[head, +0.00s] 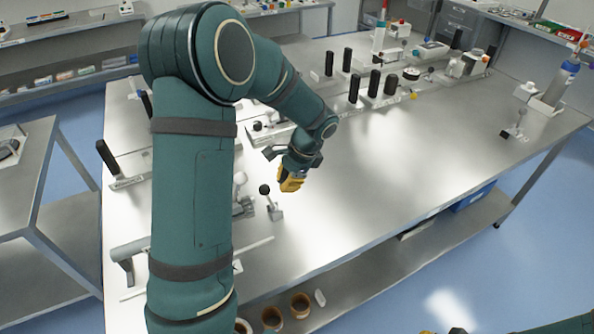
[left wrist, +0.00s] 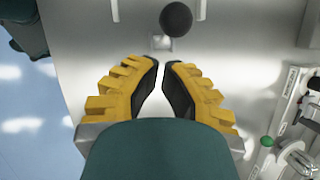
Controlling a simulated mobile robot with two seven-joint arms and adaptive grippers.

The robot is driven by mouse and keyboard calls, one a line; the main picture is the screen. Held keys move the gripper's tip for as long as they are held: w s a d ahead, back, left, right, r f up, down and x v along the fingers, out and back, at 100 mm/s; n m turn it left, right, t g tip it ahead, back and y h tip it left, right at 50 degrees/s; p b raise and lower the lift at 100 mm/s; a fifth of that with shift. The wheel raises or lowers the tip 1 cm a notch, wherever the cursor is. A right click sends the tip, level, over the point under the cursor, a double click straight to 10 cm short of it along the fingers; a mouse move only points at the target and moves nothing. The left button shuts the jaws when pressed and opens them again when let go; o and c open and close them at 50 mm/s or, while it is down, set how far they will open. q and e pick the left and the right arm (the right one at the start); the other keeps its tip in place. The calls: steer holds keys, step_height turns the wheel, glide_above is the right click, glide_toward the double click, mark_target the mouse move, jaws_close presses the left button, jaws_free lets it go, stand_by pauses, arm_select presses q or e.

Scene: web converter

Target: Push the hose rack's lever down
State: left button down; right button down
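A lever with a black ball knob (head: 266,189) stands near the front edge of the metal table, on a small light grey base (head: 275,213). I take it to be the hose rack's lever. In the left wrist view the black knob (left wrist: 176,20) is just beyond my fingertips, apart from them. My left gripper (head: 288,187) is above and right of the knob in the head view, fingers pointing down. Its yellow fingers (left wrist: 160,65) are drawn together at the tips with nothing between them. My right gripper (head: 441,331) only peeks in at the bottom edge. My left arm hides part of the table.
Black upright handles (head: 376,84) stand in a row at the back of the table (head: 430,150). Another black handle (head: 107,157) stands at the left. The table's middle and right are mostly clear. Brown rolls (head: 272,318) lie on the shelf below.

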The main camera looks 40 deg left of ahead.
mark_target(269, 192)
arm_select(q)
steer(key=shift+s+a+f, duration=0.35)
steer(key=shift+s+a, duration=0.2)
steer(key=shift+s, duration=0.1)
steer(key=shift+s+a, duration=0.25)
steer(key=shift+s, duration=0.3)
steer(key=shift+s+a, duration=0.25)
steer(key=shift+s, duration=0.25)
steer(key=shift+w+r, duration=0.1)
steer(key=shift+w, duration=0.05)
